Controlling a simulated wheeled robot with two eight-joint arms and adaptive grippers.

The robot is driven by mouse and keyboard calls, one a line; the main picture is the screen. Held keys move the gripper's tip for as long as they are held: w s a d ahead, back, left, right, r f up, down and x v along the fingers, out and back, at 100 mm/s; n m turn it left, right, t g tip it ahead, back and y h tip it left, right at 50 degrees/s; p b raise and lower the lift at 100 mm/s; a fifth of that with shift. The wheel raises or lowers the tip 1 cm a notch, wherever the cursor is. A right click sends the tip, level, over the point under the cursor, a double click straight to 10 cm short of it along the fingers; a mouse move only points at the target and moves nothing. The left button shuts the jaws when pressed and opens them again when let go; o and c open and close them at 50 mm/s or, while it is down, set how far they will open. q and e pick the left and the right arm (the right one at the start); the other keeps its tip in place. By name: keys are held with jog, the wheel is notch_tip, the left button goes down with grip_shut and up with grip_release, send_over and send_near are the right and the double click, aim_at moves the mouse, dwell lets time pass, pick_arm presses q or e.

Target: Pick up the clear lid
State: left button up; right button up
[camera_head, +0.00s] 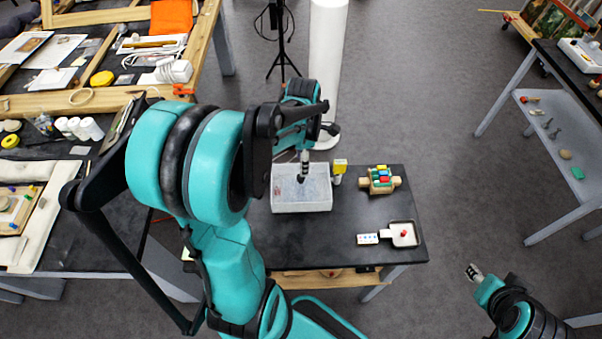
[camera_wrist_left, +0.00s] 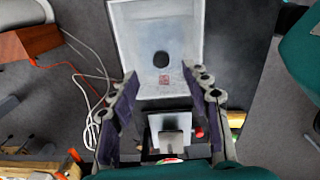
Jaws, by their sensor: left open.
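A pale, shallow rectangular box (camera_head: 301,206) stands on the small black table in the head view. It also shows in the left wrist view (camera_wrist_left: 190,40), with a dark round spot and a small red square mark inside. I cannot make out a clear lid apart from this box. My left gripper (camera_head: 303,179) points down over the box in the head view. In the left wrist view its two fingers (camera_wrist_left: 165,84) are spread, with nothing clearly held between them. My right gripper (camera_head: 473,272) is low at the right, away from the table; its fingers are too small to judge.
On the black table (camera_head: 350,220) are a yellow item (camera_head: 340,166) beside the box, a wooden toy with coloured blocks (camera_head: 380,180), a small white tray (camera_head: 405,234) and a dotted white tile (camera_head: 367,239). A cluttered workbench stands at the left. A white column (camera_head: 328,60) rises behind.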

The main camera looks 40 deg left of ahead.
aim_at(301, 180)
pick_arm(q)
notch_tip(301, 180, down, 8)
jog(key=b, duration=0.2)
jog(key=shift+s+a+r+b, duration=0.1)
jog(key=shift+s+a+b, duration=0.05)
jog(key=shift+b, duration=0.15)
grip_shut()
